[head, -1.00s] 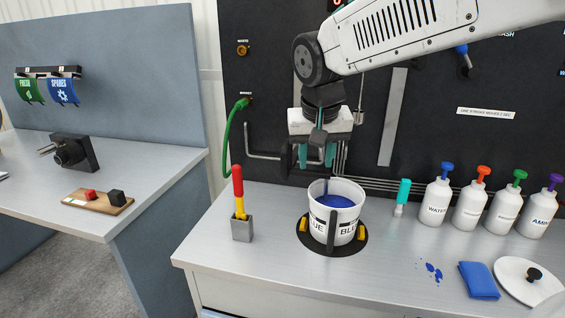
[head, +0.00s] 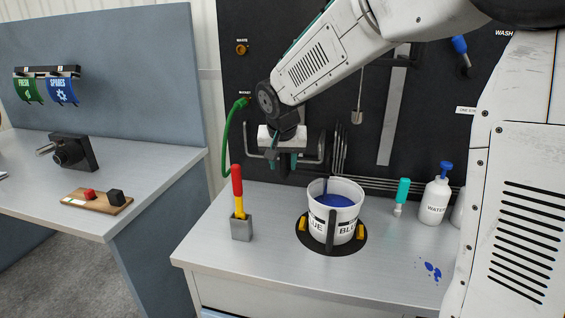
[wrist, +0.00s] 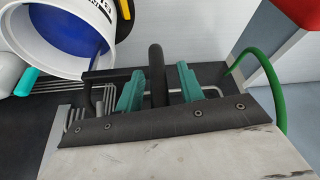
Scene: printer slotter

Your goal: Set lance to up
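My gripper (head: 283,163) points down, left of the pail and above the bench. In the wrist view its teal fingers (wrist: 160,88) are apart, with an upright black bar (wrist: 157,65) between them. Gaps show on both sides of the bar. A black crosspiece (wrist: 105,75) runs from there toward the pail. A white pail (head: 345,222) labelled BLUE holds blue ink and stands in a black round base. A thin dark rod (head: 325,187) dips into the ink; it looks like the lance, but its link to the bar is unclear.
A red and yellow tool (head: 238,190) stands in a grey holder left of the pail. A green hose (head: 227,140) hangs on the panel at left. A teal-capped item (head: 402,195) and a water bottle (head: 434,200) stand right. Blue spots mark the bench.

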